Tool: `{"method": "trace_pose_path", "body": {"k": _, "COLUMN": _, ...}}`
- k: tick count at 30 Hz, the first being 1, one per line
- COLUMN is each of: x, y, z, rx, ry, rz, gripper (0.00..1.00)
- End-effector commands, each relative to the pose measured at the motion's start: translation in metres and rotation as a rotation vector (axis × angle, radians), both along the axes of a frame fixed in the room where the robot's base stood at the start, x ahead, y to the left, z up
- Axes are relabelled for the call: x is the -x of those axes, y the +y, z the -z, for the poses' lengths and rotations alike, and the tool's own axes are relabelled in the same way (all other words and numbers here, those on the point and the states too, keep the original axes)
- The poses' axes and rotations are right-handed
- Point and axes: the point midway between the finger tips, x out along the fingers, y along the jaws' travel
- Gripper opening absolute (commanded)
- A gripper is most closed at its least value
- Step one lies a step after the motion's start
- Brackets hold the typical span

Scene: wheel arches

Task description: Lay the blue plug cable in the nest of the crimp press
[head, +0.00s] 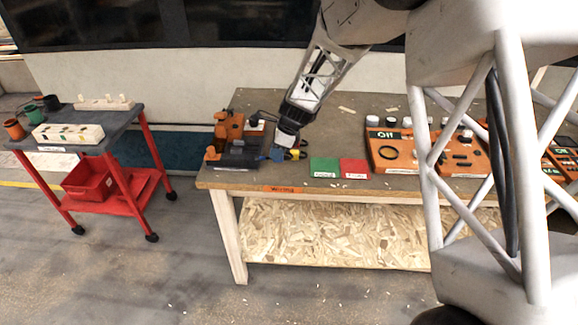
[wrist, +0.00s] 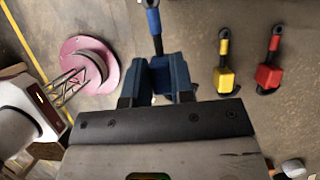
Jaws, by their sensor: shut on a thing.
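My gripper (head: 285,143) is over the left end of the workbench, just right of the crimp press. In the wrist view my gripper (wrist: 158,92) is shut on the blue plug cable (wrist: 154,20), whose blue-ended black lead points away from the fingers. Blue also shows at the fingertips in the head view (head: 277,153). The crimp press (head: 234,130) is orange with a dark base (head: 238,156). The blue plug cable is close to the base's right side; I cannot tell whether they touch. The nest is too small to make out.
A yellow plug cable (wrist: 224,65) and a red plug cable (wrist: 268,68) lie to the right in the wrist view. Green (head: 323,167) and red (head: 354,169) squares lie right of my gripper. An orange tray (head: 396,153) is farther right. A red trolley (head: 112,170) stands left, across open floor.

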Motion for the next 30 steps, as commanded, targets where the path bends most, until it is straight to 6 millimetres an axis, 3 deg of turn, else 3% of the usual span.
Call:
{"method": "trace_pose_path", "body": {"k": 6, "x": -0.047, "y": 0.039, "z": -0.002, "rx": 0.000, "ry": 0.001, "rz": 0.009, "gripper": 0.00}}
{"method": "trace_pose_path", "body": {"k": 15, "x": -0.098, "y": 0.088, "z": -0.004, "rx": 0.001, "ry": 0.001, "rz": 0.026, "gripper": 0.00}}
{"method": "trace_pose_path", "body": {"k": 22, "x": -0.118, "y": 0.109, "z": -0.005, "rx": 0.000, "ry": 0.000, "rz": 0.035, "gripper": 0.00}}
{"method": "trace_pose_path", "body": {"k": 30, "x": -0.122, "y": 0.113, "z": -0.005, "rx": 0.000, "ry": 0.000, "rz": 0.037, "gripper": 0.00}}
